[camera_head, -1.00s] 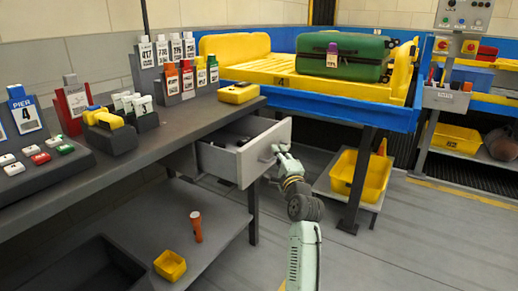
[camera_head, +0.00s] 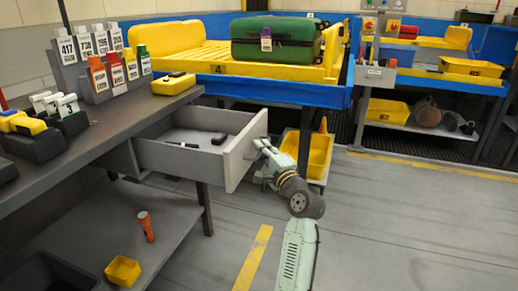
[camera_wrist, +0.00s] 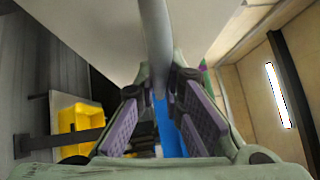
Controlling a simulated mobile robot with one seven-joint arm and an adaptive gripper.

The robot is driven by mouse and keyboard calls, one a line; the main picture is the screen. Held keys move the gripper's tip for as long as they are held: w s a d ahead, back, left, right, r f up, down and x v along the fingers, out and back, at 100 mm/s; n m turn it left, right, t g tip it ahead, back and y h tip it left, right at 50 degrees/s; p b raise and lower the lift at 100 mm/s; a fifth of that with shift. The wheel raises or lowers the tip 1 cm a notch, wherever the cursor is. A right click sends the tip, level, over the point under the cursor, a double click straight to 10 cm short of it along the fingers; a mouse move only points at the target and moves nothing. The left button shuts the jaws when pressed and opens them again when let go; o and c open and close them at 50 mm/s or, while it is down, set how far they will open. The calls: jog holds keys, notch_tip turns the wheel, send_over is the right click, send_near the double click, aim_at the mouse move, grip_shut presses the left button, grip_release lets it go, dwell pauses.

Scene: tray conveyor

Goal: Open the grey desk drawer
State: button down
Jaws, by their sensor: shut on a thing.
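The grey desk drawer (camera_head: 240,155) stands well out from under the dark desk in the head view. Its inside shows a dark pen-like item (camera_head: 181,145) and a small black block (camera_head: 218,139). My gripper (camera_head: 262,150) is at the outer face of the drawer front. In the wrist view the grey bar handle (camera_wrist: 155,40) runs between the two finger pads of my gripper (camera_wrist: 160,120), which is shut on it. The pale drawer front (camera_wrist: 85,35) fills the upper part of that view. The handle is mostly hidden in the head view.
A yellow bin (camera_head: 320,160) stands right behind my gripper. An orange flashlight (camera_head: 146,226) and a small yellow box (camera_head: 122,270) are on the lower shelf (camera_head: 180,225). A green suitcase (camera_head: 285,45) lies on the yellow conveyor tray. The floor to the right is clear.

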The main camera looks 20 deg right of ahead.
jog(key=shift+f, duration=0.1)
jog(key=c, duration=1.7)
grip_release()
jog(key=v, duration=0.7)
jog(key=shift+s, duration=0.25)
